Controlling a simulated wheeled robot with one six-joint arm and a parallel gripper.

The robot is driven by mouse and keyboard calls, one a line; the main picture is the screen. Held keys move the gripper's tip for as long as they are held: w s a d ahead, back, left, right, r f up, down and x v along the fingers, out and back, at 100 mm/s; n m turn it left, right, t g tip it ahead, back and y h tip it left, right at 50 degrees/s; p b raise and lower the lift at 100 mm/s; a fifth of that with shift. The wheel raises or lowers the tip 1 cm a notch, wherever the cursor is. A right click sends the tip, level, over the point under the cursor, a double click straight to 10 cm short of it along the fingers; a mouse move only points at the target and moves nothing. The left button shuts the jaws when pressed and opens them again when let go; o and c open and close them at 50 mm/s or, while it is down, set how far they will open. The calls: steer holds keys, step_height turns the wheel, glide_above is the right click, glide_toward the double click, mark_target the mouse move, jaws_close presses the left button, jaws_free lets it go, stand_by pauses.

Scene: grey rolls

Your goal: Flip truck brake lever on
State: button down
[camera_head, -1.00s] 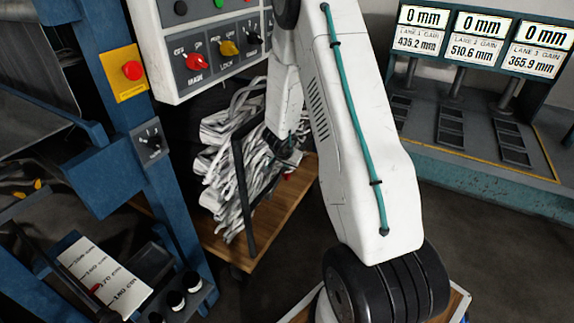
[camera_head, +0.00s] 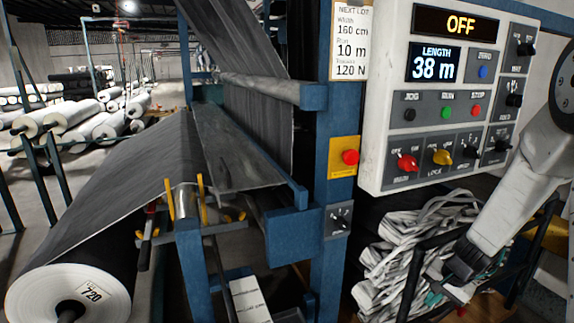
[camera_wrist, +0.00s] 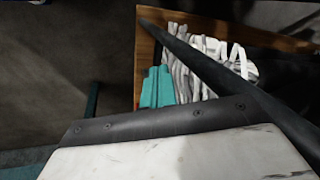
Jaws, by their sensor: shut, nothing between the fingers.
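The truck is a low cart with a black tube handle (camera_head: 415,272), at the lower right of the head view. It is loaded with a heap of white strips (camera_head: 385,258). The wrist view shows its wooden deck (camera_wrist: 148,52) and a dark bar crossing in front. My gripper has teal fingers (camera_wrist: 159,72), shut together and empty, beside the strips and over the deck edge. In the head view my arm reaches down beside the handle. A tiny red spot (camera_head: 462,309) shows near my gripper; I cannot tell whether it is the brake lever. No lever is clearly visible.
A control panel (camera_head: 450,100) reading OFF and 38 m hangs above the truck. A blue machine frame (camera_head: 328,240) with a red stop button (camera_head: 350,157) stands to its left. A large grey roll (camera_head: 80,290) is at lower left. Open floor shows in the wrist view's left.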

steer(key=s+a+r+n+g+y, duration=0.15)
steer(key=s+a+r+n, duration=0.25)
steer(key=s+a+r, duration=0.75)
steer(key=s+a+r+n+h, duration=0.2)
steer(key=s+r+n, duration=0.3)
steer(key=s+r, duration=1)
steer(key=shift+s+r+n+h, duration=0.35)
steer(key=shift+s+h, duration=0.3)
steer(key=shift+s, duration=0.45)
